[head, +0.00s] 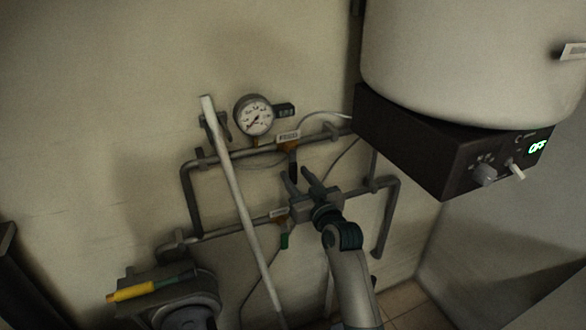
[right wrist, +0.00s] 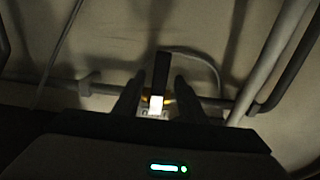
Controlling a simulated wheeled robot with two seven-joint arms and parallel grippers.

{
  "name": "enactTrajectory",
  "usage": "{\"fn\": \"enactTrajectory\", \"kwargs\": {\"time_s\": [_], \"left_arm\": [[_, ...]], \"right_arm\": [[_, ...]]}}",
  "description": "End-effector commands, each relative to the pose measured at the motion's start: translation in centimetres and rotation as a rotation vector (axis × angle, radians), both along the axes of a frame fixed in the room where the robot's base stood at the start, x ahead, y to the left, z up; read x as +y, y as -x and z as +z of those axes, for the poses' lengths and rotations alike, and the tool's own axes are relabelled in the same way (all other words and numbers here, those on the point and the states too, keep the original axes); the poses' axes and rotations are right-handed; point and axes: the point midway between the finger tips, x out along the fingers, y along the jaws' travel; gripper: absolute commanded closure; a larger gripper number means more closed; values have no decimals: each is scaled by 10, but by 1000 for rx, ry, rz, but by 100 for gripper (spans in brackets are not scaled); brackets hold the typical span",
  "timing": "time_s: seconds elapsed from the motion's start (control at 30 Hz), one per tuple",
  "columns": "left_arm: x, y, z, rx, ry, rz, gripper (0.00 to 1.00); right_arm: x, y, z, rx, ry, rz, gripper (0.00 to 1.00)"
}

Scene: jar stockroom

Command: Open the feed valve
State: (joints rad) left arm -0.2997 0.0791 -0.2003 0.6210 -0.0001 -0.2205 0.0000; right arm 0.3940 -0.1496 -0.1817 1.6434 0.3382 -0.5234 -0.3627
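The feed valve (head: 288,148) sits on the upper wall pipe, below a small tag that seems to read FEED. Its dark lever (head: 293,172) hangs down, across the pipe. In the right wrist view the lever (right wrist: 161,70) shows between the fingers, with a brass body and white tag behind. My right gripper (head: 296,174) is open, its fingers (right wrist: 159,82) to either side of the lever with gaps showing; I cannot tell whether either touches it. My left gripper is not in view.
A second valve with a green lever (head: 284,241) is on the lower pipe. A pale pole (head: 235,190) leans across the pipes at left. A gauge (head: 254,115) is above. A dark box (head: 440,150) reading OFF, under a large vessel (head: 470,60), stands at right. A yellow-handled tool (head: 135,291) lies lower left.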

Motion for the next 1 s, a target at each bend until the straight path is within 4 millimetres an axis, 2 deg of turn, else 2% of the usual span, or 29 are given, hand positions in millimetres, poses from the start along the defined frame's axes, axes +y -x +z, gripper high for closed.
{"fn": "enactTrajectory", "kwargs": {"time_s": [0.1,0.3,0.67,0.83,1.0], "left_arm": [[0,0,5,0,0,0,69],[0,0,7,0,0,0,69],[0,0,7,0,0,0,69],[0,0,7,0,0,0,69],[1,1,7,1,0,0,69]], "right_arm": [[5,-13,1,1,0,0,62],[10,-24,0,1,0,0,62],[10,-26,0,0,0,0,62],[10,-26,0,0,0,0,100],[10,-26,-1,0,0,0,100]]}}
